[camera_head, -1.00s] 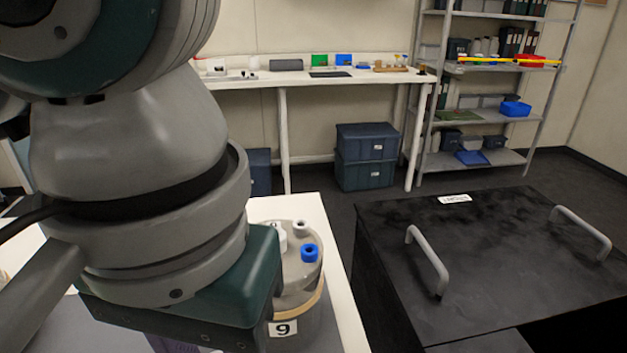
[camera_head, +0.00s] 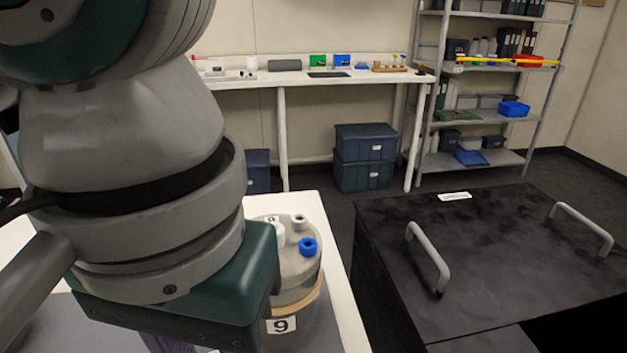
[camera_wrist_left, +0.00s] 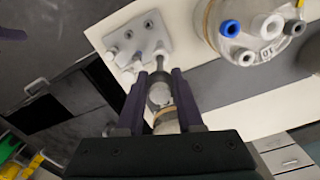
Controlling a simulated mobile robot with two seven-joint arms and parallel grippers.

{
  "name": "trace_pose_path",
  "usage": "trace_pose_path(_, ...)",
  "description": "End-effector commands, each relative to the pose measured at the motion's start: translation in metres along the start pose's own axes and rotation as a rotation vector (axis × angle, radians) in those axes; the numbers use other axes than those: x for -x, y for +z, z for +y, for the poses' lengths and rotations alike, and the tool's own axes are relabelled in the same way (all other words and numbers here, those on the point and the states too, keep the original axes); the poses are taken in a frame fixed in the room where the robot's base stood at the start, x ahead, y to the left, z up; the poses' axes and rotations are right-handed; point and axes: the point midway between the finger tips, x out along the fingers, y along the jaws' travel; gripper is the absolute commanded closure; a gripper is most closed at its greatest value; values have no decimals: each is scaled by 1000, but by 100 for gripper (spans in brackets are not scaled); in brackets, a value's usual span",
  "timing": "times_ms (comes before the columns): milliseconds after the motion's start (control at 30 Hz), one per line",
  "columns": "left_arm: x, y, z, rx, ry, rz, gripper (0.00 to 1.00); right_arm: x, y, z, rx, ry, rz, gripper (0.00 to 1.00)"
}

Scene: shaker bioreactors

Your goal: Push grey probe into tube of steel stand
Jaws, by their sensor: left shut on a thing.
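In the left wrist view my left gripper (camera_wrist_left: 159,76) is shut on the grey probe (camera_wrist_left: 160,94), which has a rounded grey body and a tan band towards the palm. The steel stand (camera_wrist_left: 128,38), a light grey plate with several short tubes and knobs, lies just beyond the fingertips. The probe's far end is close to the stand's near edge; I cannot tell whether it is in a tube. In the head view my left arm hides the stand and the probe. My right gripper is not in view.
A round vessel labelled 9 (camera_head: 298,265), with a blue cap (camera_head: 308,247) and white ports, stands on the white bench (camera_head: 340,290) beside my left wrist. A black cabinet with handles (camera_head: 480,240) stands to the right. A back table and shelves are far off.

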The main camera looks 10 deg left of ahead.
Motion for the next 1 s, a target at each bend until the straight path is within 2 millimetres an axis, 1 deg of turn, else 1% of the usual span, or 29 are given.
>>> trace_pose_path(333, 0, 0, 0, 0, 0, 0, 100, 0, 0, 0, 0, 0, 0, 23)
trace_pose_path(1000, -7, 0, 0, 0, 0, 0, 100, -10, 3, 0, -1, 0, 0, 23)
